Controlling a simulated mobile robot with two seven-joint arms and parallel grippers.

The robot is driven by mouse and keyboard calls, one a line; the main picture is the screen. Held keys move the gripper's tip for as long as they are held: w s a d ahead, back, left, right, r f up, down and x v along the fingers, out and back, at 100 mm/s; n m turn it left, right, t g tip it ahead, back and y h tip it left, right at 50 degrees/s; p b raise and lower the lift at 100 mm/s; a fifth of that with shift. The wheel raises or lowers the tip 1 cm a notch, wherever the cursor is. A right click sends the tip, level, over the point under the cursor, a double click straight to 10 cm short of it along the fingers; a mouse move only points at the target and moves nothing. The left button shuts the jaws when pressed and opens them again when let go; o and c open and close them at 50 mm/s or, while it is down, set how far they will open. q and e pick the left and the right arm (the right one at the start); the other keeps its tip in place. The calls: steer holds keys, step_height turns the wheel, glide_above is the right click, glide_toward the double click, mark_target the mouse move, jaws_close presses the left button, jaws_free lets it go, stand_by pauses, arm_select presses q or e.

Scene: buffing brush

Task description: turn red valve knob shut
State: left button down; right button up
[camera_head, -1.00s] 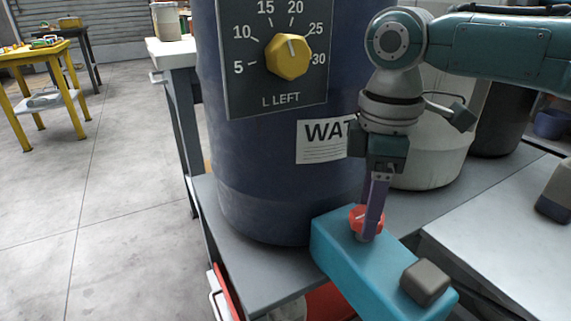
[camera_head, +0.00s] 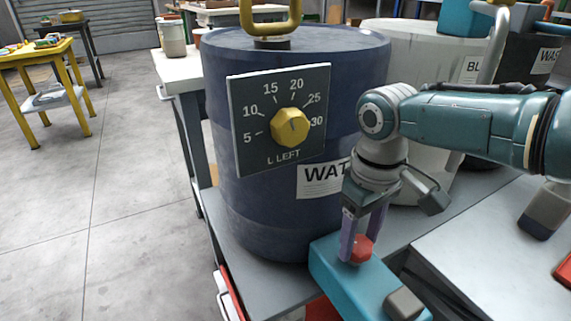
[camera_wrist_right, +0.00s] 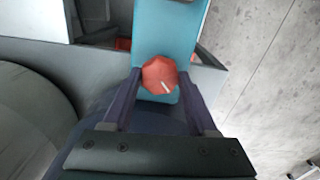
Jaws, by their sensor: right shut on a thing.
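The red valve knob (camera_head: 361,249) sits on top of a teal block (camera_head: 345,278) at the front of the bench. My right gripper (camera_head: 356,252) reaches down from above with its two purple fingers on either side of the knob, shut on it. In the right wrist view the knob (camera_wrist_right: 159,76) shows between the fingertips, with a short white mark near its lower right. My left gripper is not in view.
A blue drum (camera_head: 270,205) with a dial plate and yellow knob (camera_head: 290,128) stands just behind the block. A dark grey block (camera_head: 404,303) sits on the teal block's near end. A pale drum (camera_head: 425,60) stands behind my right arm. Open floor lies to the left.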

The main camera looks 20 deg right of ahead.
mark_target(359, 244)
steer(key=m+p, duration=0.1)
steer(key=m, duration=0.3)
steer(key=shift+a+r+m, duration=0.1)
steer(key=shift+m, duration=0.2)
steer(key=shift+m+p, duration=0.6)
steer(key=shift+m, duration=1.3)
steer(key=o, duration=1.4)
steer(key=shift+c, duration=0.2)
step_height(359, 244, up, 10)
steer(key=p, duration=0.8)
